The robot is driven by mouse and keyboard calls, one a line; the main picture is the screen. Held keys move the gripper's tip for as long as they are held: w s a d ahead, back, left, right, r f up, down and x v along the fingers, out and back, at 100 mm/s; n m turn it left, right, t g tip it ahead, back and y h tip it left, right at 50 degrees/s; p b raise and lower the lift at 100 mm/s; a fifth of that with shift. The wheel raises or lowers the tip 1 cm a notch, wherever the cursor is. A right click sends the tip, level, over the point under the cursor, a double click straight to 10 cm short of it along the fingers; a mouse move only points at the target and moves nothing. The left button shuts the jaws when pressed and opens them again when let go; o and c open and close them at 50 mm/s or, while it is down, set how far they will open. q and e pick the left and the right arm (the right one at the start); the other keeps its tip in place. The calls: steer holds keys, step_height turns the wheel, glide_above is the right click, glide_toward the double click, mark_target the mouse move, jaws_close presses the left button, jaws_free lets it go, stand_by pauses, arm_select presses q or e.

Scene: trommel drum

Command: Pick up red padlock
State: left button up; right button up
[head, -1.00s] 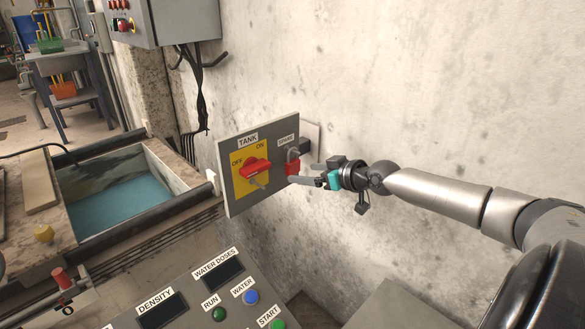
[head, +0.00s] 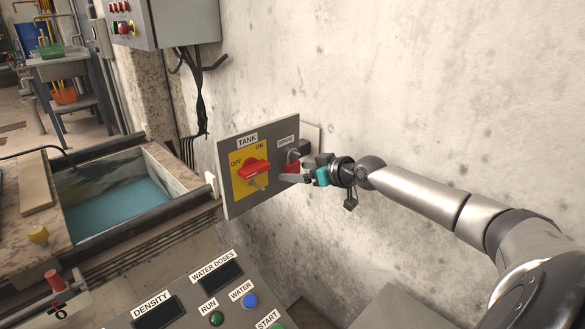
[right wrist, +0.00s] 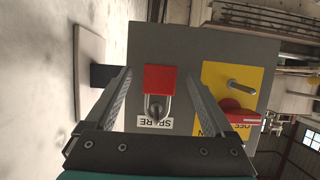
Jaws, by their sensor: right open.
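The red padlock (head: 291,166) hangs by its grey shackle on the grey panel (head: 233,203), under the SPARE label. In the right wrist view the padlock (right wrist: 159,79) sits between the two fingers of my right gripper (right wrist: 160,90), with a gap on each side. My right gripper (head: 300,170) is open at the panel's right side and partly covers the padlock in the head view. I cannot tell how deep the padlock lies between the fingers. My left gripper is not in view.
The red TANK switch (head: 254,168) on its yellow plate (head: 240,185) is just left of the padlock. A control console (head: 190,300) with buttons stands below. A basin of blue-green water (head: 115,210) is at left. The wall (head: 430,110) at right is bare.

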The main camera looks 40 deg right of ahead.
mark_target(295, 169)
jaws_close()
stand_by(0.5)
steer(key=shift+r, duration=0.1)
steer(key=shift+r, duration=0.1)
steer(key=shift+r+p, duration=0.6)
steer(key=shift+r, duration=0.05)
steer(key=shift+s+d+p, duration=0.1)
steer(key=shift+s+p, duration=0.45)
steer(key=shift+s, duration=0.8)
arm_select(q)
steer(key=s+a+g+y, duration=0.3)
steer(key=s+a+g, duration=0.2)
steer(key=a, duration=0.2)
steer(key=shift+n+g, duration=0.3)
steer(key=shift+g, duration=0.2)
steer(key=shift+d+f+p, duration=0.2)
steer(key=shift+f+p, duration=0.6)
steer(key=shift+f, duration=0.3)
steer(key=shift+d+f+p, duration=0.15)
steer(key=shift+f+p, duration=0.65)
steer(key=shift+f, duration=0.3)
arm_select(e)
steer(key=s+d, duration=0.1)
steer(key=s, duration=1.4)
steer(key=shift+s+d, duration=0.15)
